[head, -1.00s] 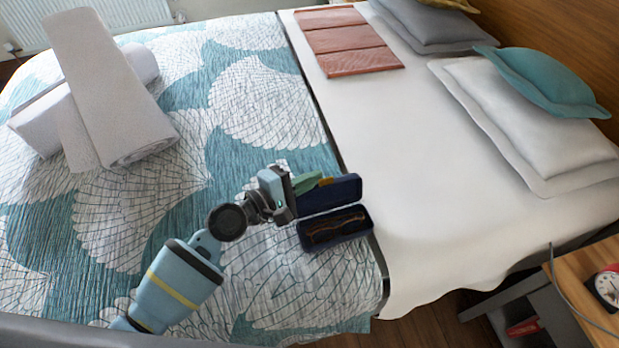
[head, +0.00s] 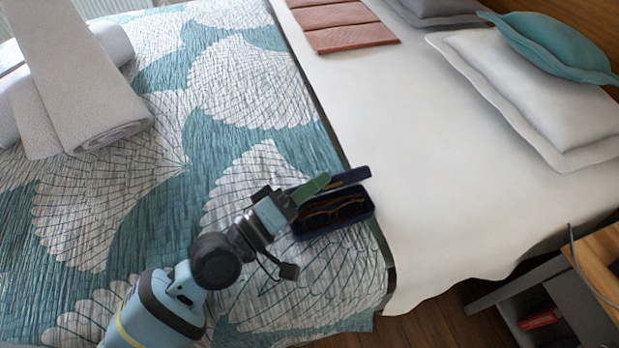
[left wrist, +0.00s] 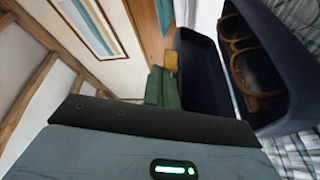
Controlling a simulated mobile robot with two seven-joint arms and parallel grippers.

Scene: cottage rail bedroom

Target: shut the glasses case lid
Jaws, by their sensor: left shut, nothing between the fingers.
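The glasses case (head: 345,222) is dark blue and lies open on the bed, with brown glasses (head: 330,212) in its base. Its lid (head: 350,177) stands raised along the far side of the base. My left gripper (head: 322,182) is shut and empty, its green fingers at the left part of the lid; I cannot tell whether they touch it. In the left wrist view, the fingers (left wrist: 162,85) with a yellow tip are beside the lid (left wrist: 200,75), and the glasses (left wrist: 243,55) show in the base (left wrist: 285,75). My right gripper is not in view.
The case rests on the teal and white quilt (head: 250,90), near its edge with the white sheet (head: 420,150). Rolled white towels (head: 85,90) lie at the left. Pillows (head: 540,100) are at the right. A wooden nightstand (head: 600,260) stands at the lower right.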

